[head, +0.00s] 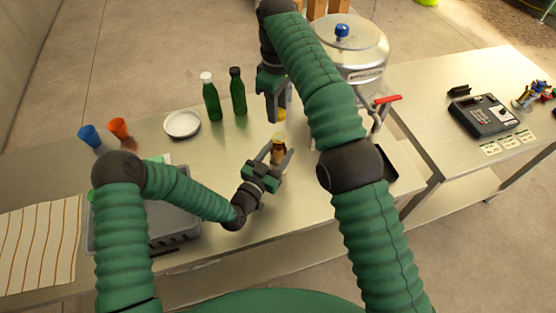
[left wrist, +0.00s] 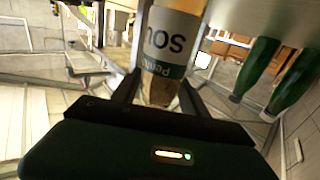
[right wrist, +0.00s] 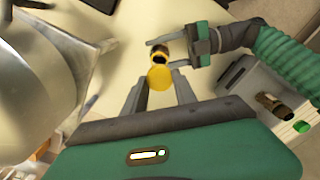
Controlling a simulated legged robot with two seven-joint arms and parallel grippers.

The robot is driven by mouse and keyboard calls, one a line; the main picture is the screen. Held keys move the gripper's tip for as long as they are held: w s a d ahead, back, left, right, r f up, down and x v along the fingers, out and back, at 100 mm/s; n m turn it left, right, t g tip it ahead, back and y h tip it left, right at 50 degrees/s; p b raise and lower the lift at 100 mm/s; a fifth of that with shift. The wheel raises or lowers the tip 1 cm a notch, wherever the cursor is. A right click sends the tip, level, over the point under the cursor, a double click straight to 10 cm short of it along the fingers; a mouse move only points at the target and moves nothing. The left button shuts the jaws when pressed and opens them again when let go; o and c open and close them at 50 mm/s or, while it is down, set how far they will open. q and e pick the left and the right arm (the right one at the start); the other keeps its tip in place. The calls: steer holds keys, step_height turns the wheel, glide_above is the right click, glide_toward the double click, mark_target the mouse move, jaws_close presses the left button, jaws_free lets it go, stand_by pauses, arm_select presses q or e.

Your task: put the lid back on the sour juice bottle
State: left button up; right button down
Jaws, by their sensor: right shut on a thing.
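The sour juice bottle (head: 278,150), brown with a yellow neck, stands upright on the metal table. Its white and green label (left wrist: 172,45) shows in the left wrist view. My left gripper (head: 277,158) is open, with its fingers on either side of the bottle. My right gripper (head: 274,116) is shut on the yellow lid (right wrist: 160,77) and holds it beyond the bottle in the head view.
Two green bottles (head: 211,100) (head: 238,95), a white plate (head: 182,124) and orange (head: 119,128) and blue (head: 90,136) cups stand left. A large metal pot (head: 352,50) with a red-handled tap (head: 387,99) stands right. A grey crate (head: 185,232) is at the front left.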

arm_select(q)
steer(key=shift+d, duration=0.1)
steer(key=c, duration=0.5)
arm_select(e)
steer(key=shift+d, duration=0.15)
arm_select(q)
jaws_close()
arm_select(e)
glide_above(278, 133)
steer(key=shift+s+f, duration=0.1)
steer(key=shift+f, duration=2.35)
steer(key=shift+d, duration=0.1)
arm_select(q)
steer(key=shift+f, duration=0.1)
arm_select(e)
steer(key=shift+f, duration=0.9)
steer(key=shift+f, duration=0.55)
